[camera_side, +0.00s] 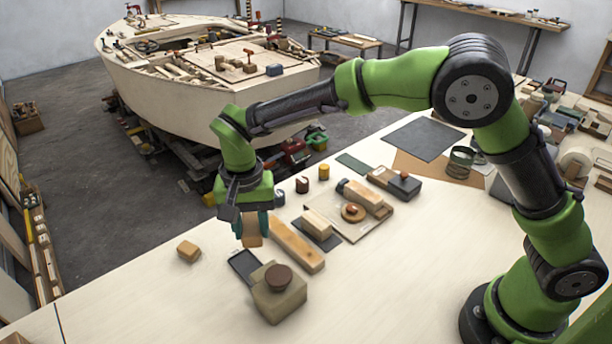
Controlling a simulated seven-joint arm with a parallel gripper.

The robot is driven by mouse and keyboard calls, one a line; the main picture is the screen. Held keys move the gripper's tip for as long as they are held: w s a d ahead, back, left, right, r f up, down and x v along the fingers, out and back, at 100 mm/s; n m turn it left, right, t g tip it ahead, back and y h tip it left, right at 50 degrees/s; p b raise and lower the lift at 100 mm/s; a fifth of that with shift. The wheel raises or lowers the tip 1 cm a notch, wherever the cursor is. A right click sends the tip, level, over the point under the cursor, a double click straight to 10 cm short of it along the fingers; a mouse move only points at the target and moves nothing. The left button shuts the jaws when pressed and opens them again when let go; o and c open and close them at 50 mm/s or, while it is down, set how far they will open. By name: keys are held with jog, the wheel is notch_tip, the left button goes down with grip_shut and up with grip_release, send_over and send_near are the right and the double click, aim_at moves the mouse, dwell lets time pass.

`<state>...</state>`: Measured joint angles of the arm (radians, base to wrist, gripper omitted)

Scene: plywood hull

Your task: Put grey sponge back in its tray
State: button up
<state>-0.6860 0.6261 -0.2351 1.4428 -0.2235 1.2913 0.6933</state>
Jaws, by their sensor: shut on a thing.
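My gripper (252,228) points down at the left of the wooden bench, its fingers shut on a small tan-brown block (252,240). The block looks brown rather than grey, and I cannot make out a clearly grey sponge elsewhere. The fingers hide its sides, and I cannot tell whether its underside touches the bench. A small dark grey rectangular tray (242,262) lies just below the block in the picture. The tray looks empty where it shows; its right end is partly hidden by a beige block with a round brown knob (279,300).
A long wooden bar (297,246) lies close to the right of my gripper. A loose yellow-tan block (189,251) sits to the left. Small jars (302,185), sanding blocks (317,224) and a board (345,222) crowd the right. The bench's front left is clear.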

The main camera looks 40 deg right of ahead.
aim_at(251, 270)
jog(key=n, duration=0.1)
jog(key=a+n, duration=0.1)
jog(key=n, duration=0.1)
jog(key=r+n, duration=0.1)
jog(key=n, duration=0.1)
jog(key=shift+w+a, duration=0.15)
jog(key=shift+w, duration=0.2)
jog(key=shift+s+n, duration=0.1)
jog(key=shift+n, duration=0.8)
notch_tip(251, 270, down, 10)
jog(key=o, duration=1)
jog(key=shift+f, duration=0.1)
